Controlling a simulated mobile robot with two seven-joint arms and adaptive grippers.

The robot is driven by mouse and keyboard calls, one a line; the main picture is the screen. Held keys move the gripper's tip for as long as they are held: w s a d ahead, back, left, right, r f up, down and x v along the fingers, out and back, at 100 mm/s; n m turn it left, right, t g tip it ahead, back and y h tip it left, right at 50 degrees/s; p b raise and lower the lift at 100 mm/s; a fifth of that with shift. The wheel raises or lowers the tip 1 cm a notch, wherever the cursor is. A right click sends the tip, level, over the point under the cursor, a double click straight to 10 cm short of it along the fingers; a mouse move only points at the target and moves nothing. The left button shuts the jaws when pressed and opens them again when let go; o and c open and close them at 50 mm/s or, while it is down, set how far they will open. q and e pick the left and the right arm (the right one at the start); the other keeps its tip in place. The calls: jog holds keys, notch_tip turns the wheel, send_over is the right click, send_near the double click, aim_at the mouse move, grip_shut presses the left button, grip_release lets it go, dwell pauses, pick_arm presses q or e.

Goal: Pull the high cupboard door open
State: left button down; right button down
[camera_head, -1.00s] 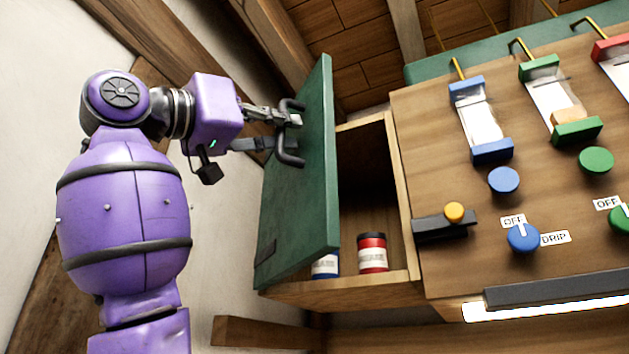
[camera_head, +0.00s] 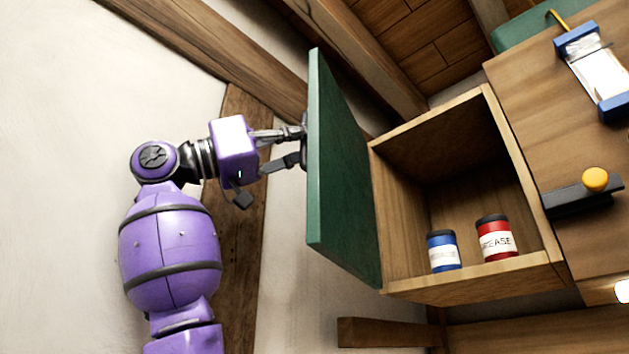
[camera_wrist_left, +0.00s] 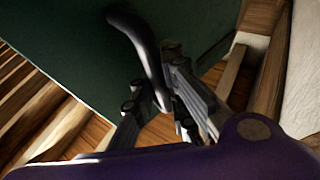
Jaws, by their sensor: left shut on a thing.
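The green cupboard door (camera_head: 342,180) stands wide open, swung out to the left of the wooden cupboard (camera_head: 465,286). My left gripper (camera_head: 304,146) is at the door's outer face, on the left, with its fingertips partly hidden by the door edge in the head view. In the left wrist view the dark curved handle (camera_wrist_left: 140,40) runs down from the green door to between the fingers of my left gripper (camera_wrist_left: 160,105), which is shut on it. My right gripper is not in view.
A blue tin (camera_head: 443,252) and a red grease tin (camera_head: 496,238) stand inside the cupboard. A wooden panel with a yellow knob (camera_head: 594,179) is to the right. A wooden beam (camera_head: 385,332) lies below. The pale wall is behind my left arm.

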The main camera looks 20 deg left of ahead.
pick_arm(q)
jog(key=shift+a, duration=0.1)
jog(key=c, duration=1.8)
grip_release()
jog(key=shift+s+a, duration=0.1)
jog(key=shift+s, duration=0.1)
jog(key=shift+o, duration=0.2)
jog(key=shift+w, duration=0.1)
